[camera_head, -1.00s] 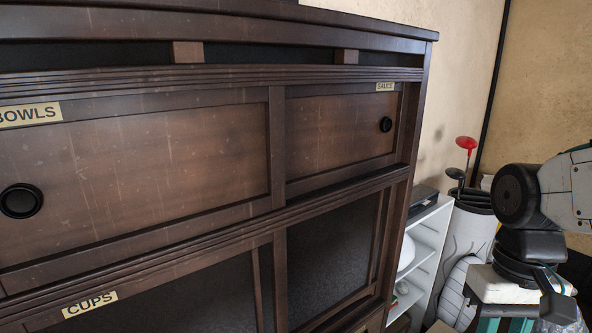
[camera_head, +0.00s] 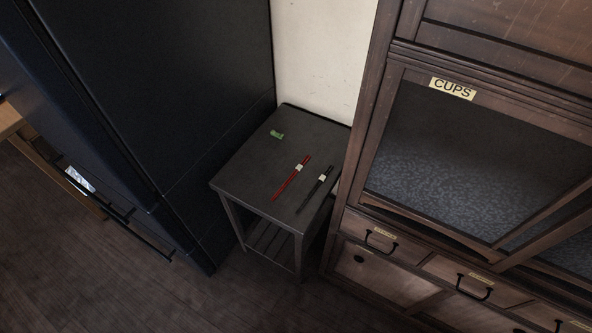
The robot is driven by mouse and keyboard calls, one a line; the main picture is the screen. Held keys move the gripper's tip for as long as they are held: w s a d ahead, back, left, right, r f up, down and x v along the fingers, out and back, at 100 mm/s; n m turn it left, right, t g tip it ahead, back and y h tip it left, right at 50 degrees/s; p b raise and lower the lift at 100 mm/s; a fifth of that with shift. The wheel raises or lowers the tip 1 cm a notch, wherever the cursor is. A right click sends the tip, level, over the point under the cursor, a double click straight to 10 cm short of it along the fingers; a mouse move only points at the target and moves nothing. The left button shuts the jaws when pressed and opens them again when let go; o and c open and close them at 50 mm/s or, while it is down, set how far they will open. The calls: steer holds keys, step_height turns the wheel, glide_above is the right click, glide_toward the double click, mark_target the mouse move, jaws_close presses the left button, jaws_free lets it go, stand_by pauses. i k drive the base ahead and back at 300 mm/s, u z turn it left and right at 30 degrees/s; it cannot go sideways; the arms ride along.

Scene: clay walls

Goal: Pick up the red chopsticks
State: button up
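The red chopsticks (camera_head: 287,184) lie together on the small dark side table (camera_head: 246,171), with a pale band around them near their far end. A pair of black chopsticks (camera_head: 312,192) with a similar pale band lies to their right, apart from them. A small green object (camera_head: 277,134) lies near the table's back left. My gripper is not in view.
The side table stands between a tall dark fridge-like cabinet (camera_head: 150,80) on the left and a wooden cupboard (camera_head: 365,140) labelled CUPS on the right. A pale wall (camera_head: 322,60) is behind it. Wooden floor (camera_head: 150,290) in front is open.

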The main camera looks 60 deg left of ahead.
mark_target(298, 168)
steer(key=u, duration=0.55)
steer(key=k, duration=1.2)
steer(key=u, duration=1.15)
steer(key=i, duration=1.8)
steer(key=u, duration=0.2)
